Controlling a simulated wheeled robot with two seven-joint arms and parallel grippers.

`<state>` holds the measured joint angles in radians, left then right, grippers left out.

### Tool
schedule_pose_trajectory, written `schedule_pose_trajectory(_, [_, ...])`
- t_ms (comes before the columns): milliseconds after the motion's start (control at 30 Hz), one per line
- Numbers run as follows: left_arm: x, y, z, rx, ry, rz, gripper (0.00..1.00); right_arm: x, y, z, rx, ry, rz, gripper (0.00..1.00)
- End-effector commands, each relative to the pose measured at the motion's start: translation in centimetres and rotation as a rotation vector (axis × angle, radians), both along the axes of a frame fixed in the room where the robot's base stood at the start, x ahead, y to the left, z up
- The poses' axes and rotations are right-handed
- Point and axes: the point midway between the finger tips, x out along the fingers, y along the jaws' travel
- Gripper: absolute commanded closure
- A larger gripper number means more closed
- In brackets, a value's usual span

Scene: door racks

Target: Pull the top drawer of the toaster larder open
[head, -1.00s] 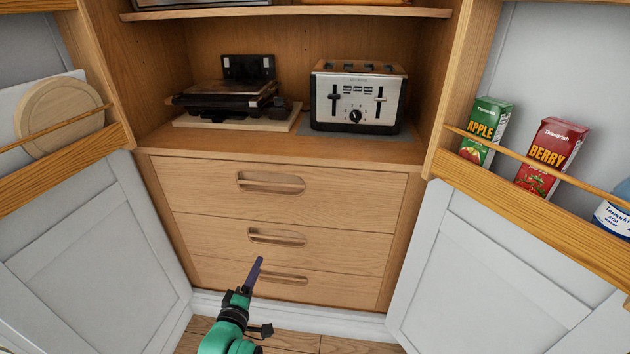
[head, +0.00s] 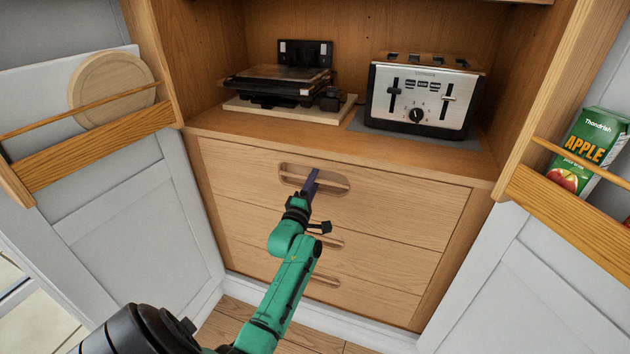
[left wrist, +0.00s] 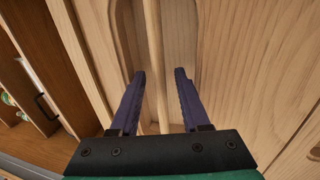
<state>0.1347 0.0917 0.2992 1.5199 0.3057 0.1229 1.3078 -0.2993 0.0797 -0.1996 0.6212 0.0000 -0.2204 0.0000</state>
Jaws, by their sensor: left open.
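The top drawer (head: 400,205) is shut in the wooden larder, below the toaster (head: 421,97). Its handle is a bar across an oval recess (head: 336,182) in the drawer front. My left gripper (head: 314,174) is in front of this recess in the head view. In the left wrist view its two purple fingers (left wrist: 160,75) are apart, with the handle bar (left wrist: 155,50) running between them. I cannot tell whether either finger touches the bar. My right gripper is in neither view.
Two lower drawers (head: 380,257) lie below, partly behind my arm. Open larder doors with racks stand at both sides: a round board (head: 110,90) on the left, an apple carton (head: 590,150) on the right. A black appliance (head: 277,86) stands beside the toaster.

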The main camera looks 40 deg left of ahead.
Motion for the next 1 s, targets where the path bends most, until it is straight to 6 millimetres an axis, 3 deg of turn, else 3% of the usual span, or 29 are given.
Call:
schedule_pose_trajectory(267, [0.31,0.11,0.05,0.001,0.001,0.000,0.54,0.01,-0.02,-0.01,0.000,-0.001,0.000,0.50])
schedule_pose_trajectory(300, [0.30,0.10,0.05,0.001,0.001,0.000,0.69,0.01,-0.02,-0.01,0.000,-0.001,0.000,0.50])
schedule_pose_trajectory(400, [0.29,0.10,0.05,0.001,0.001,0.000,1.00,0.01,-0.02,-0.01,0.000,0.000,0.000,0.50])
schedule_pose_trajectory(1000, [0.27,0.07,0.00,0.000,0.001,0.000,1.00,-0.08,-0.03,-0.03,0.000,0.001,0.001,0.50])
